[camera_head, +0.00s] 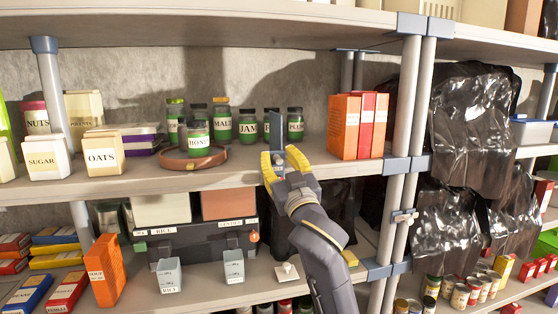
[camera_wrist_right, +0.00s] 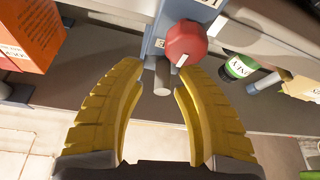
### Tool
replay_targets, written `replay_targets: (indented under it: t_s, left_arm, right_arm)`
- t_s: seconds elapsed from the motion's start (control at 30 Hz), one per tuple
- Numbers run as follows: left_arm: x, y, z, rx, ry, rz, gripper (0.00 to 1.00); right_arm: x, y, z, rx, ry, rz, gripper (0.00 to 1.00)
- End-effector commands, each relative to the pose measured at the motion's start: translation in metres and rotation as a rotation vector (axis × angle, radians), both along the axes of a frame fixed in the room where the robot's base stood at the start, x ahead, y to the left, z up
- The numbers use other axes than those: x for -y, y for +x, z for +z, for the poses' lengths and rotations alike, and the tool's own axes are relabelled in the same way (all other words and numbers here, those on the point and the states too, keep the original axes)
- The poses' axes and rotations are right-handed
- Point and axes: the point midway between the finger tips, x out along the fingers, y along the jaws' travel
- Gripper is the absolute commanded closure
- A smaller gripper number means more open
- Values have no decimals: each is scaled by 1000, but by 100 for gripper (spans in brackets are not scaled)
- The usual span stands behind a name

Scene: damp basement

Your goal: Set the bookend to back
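A narrow grey upright plate (camera_head: 278,131), which looks like the bookend, stands at my right gripper (camera_head: 284,166) near the middle shelf's front edge. It is between the jars and the orange and red boxes. In the right wrist view, the yellow fingers of my right gripper (camera_wrist_right: 162,68) are apart. A short grey rod (camera_wrist_right: 162,77) lies between their tips, with no clear contact. A blue-grey plate (camera_wrist_right: 155,38) and a red many-sided piece (camera_wrist_right: 186,43) show just beyond. The fingers and wrist hide the bookend's lower part in the head view. My left gripper is not in view.
Orange and red boxes (camera_head: 343,126) stand right of the gripper, near a shelf post (camera_head: 404,105). Several labelled jars (camera_head: 221,120) and a brown ring-shaped item (camera_head: 176,162) stand left. The middle shelf (camera_head: 140,185) has bare space along its front.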

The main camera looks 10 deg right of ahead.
Motion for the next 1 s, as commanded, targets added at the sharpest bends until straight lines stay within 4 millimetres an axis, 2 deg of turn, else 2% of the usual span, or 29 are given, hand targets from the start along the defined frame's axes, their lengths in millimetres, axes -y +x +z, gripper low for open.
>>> replay_targets:
  t_s: [0.37, 0.8, 1.0]
  left_arm:
    - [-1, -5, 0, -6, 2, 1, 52]
    - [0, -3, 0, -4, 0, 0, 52]
    - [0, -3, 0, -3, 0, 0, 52]
  right_arm:
    - [0, -4, -5, -5, 0, 0, 62]
    - [5, -55, -25, -4, -1, 1, 62]
    - [6, -67, -30, -4, -1, 0, 62]
